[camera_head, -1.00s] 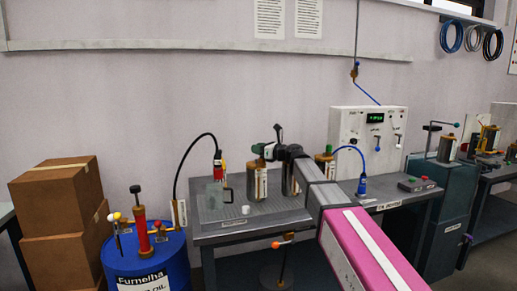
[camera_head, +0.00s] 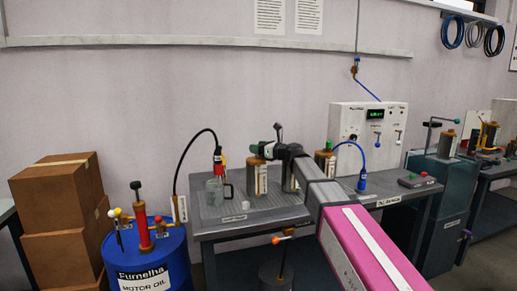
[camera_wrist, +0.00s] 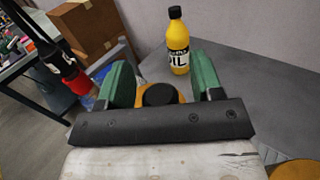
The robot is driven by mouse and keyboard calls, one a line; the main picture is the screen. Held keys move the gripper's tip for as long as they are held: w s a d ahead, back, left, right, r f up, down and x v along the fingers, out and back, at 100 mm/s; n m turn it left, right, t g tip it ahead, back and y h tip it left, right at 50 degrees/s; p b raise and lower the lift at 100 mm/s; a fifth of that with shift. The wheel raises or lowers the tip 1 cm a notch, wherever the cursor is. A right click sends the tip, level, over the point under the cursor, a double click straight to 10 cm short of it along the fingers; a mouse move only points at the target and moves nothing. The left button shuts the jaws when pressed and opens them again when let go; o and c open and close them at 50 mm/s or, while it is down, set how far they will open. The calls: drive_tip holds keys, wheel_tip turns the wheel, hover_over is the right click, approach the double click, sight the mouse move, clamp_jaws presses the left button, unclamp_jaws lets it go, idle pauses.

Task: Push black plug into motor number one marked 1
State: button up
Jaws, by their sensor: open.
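Metal motors with brown-orange tops stand on the grey bench; one motor (camera_head: 256,178) is near the bench middle and another (camera_head: 288,179) is just right of it, partly behind my arm. Their number marks are too small to read. My gripper (camera_wrist: 161,80) is open, its green fingers on either side of a round black plug (camera_wrist: 158,94). The plug sits over an orange top, and I cannot tell how deep it sits. No firm hold on it shows. In the head view my gripper (camera_head: 258,149) is above the first motor.
A glass jug (camera_head: 215,190) and a red-and-black hose nozzle (camera_head: 218,160) are left of the motors. The nozzle also shows in the wrist view (camera_wrist: 72,77). A yellow oil bottle (camera_wrist: 178,45) stands beyond my fingers. A white control panel (camera_head: 366,140) stands at the right.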

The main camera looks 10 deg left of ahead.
drive_tip(key=shift+d, duration=0.1)
drive_tip(key=v, duration=1)
drive_tip(key=shift+s+d, duration=0.2)
drive_tip(key=shift+d, duration=0.1)
idle(0.4)
